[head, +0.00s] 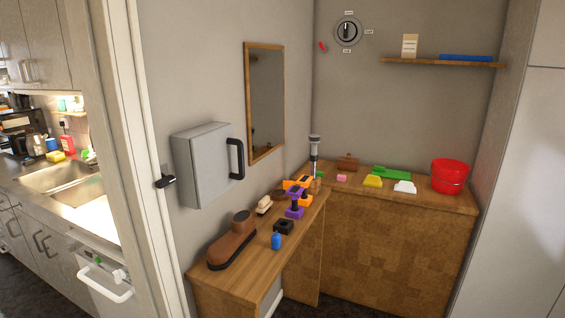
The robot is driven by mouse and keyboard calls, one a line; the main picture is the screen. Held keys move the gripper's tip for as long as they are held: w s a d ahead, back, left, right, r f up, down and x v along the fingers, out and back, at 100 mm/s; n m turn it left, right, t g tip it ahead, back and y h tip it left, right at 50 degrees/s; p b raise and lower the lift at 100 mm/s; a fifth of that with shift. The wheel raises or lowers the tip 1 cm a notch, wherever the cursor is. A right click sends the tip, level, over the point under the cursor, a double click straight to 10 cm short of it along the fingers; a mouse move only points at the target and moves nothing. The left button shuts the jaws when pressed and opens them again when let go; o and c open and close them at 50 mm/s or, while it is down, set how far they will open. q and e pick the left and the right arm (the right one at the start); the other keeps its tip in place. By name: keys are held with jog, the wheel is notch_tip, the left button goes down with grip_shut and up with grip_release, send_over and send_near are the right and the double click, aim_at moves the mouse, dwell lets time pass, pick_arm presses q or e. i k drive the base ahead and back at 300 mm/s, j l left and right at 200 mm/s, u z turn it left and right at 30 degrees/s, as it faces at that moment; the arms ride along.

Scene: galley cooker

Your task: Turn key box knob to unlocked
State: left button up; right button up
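A grey box (200,165) with a black bar handle (236,159) on its front hangs on the left wall and looks closed. A small black knob or latch (166,181) shows at its left, by the white door frame; I cannot tell whether it belongs to the box. On the back wall is a round dial knob (347,31) with a dark pointer standing roughly upright and small labels around it, too small to read. A red mark or lever (322,46) is at its lower left. Neither of my grippers is in view.
The back counter holds a red bucket (449,176). A mirror (264,100) hangs right of the box. A sink (58,178) is at left.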

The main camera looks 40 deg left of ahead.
aim_at(165, 181)
jog(key=i+u, duration=0.15)
jog(key=i, duration=0.55)
jog(key=i+l+u, duration=0.1)
jog(key=i+l, duration=0.15)
jog(key=i, duration=0.45)
jog(key=i+u, duration=0.2)
jog(key=u, duration=0.2)
jog(key=i+u, duration=0.25)
jog(key=u, duration=0.15)
jog(key=i+l+u, duration=0.1)
jog(key=u, duration=0.3)
jog(key=i, duration=0.1)
